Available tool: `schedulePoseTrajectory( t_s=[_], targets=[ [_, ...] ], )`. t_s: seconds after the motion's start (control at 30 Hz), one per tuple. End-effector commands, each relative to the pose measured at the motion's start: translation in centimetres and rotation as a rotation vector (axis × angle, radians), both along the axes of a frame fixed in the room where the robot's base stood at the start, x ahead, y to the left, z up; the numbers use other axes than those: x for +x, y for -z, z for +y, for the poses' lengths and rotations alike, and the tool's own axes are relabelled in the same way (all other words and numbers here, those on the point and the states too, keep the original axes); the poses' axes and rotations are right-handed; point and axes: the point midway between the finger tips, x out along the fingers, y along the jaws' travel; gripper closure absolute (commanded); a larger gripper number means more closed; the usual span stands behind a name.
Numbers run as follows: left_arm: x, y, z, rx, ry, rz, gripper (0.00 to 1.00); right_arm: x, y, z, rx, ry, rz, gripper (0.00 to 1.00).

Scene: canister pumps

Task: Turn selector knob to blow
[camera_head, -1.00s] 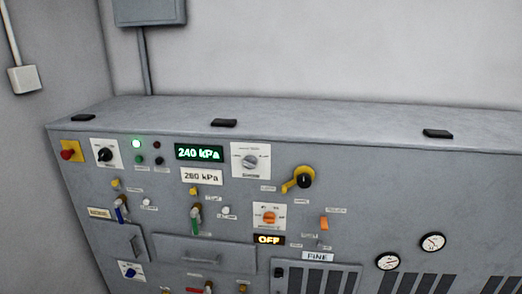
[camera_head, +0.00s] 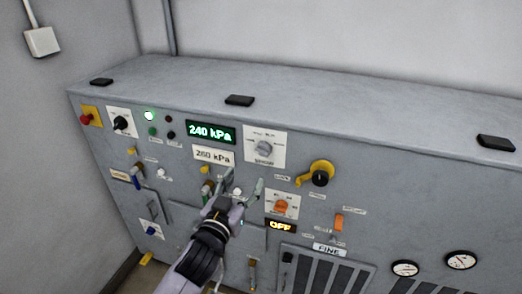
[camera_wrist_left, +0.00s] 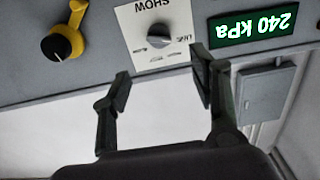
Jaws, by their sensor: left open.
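An orange knob (camera_head: 281,206) sits on a white plate, with a lit display (camera_head: 280,226) reading OFF below it. A grey knob (camera_head: 264,148) on another white plate is higher up. In the left wrist view the grey knob (camera_wrist_left: 159,38) shows upside down, with a plate label seeming to read SHOW. I cannot read a blow mark on either plate. My left gripper (camera_head: 243,182) is open and empty in front of the panel, left of the orange knob and below the grey one. In the wrist view its fingers (camera_wrist_left: 161,66) are apart, below the grey knob. My right gripper is not in view.
A green display (camera_head: 210,132) reads 240 kPa, left of the grey knob. A yellow lever with a black hub (camera_head: 319,177) juts out right of it. Several valve handles, an orange switch (camera_head: 338,222) and gauges (camera_head: 405,268) also stick out. The cabinet top (camera_head: 330,115) carries black blocks.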

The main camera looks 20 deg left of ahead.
Motion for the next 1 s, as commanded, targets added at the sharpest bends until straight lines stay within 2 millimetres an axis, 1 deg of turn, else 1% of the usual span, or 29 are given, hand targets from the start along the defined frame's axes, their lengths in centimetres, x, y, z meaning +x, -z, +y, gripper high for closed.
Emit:
schedulePoseTrajectory(
  t_s=[0.03, 0.17, 0.3, 0.5, 0.6, 0.7, 1.0],
  targets=[
    [1.3, -0.4, 0.0, 0.002, -0.001, -0.001, 0.45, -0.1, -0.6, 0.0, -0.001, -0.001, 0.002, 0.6],
    [4.2, -0.4, -0.2, 0.001, -0.001, -0.001, 0.45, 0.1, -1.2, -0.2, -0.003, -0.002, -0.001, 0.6],
    [7.3, -0.4, -0.2, 0.001, -0.001, 0.0, 0.45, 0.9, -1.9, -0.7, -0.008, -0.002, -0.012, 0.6],
    [10.7, -0.2, -0.4, 0.002, 0.0, -0.001, 0.45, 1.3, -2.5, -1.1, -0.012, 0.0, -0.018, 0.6],
    [11.8, -0.1, -0.4, 0.0, 0.0, 0.001, 0.45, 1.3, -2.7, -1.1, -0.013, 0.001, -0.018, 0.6],
    [12.5, -0.1, -0.5, -0.001, 0.001, 0.001, 0.45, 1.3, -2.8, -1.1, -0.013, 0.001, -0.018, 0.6],
    [12.8, 0.0, -0.5, 0.0, 0.001, 0.0, 0.45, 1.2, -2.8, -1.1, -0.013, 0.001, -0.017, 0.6]
  ],
)
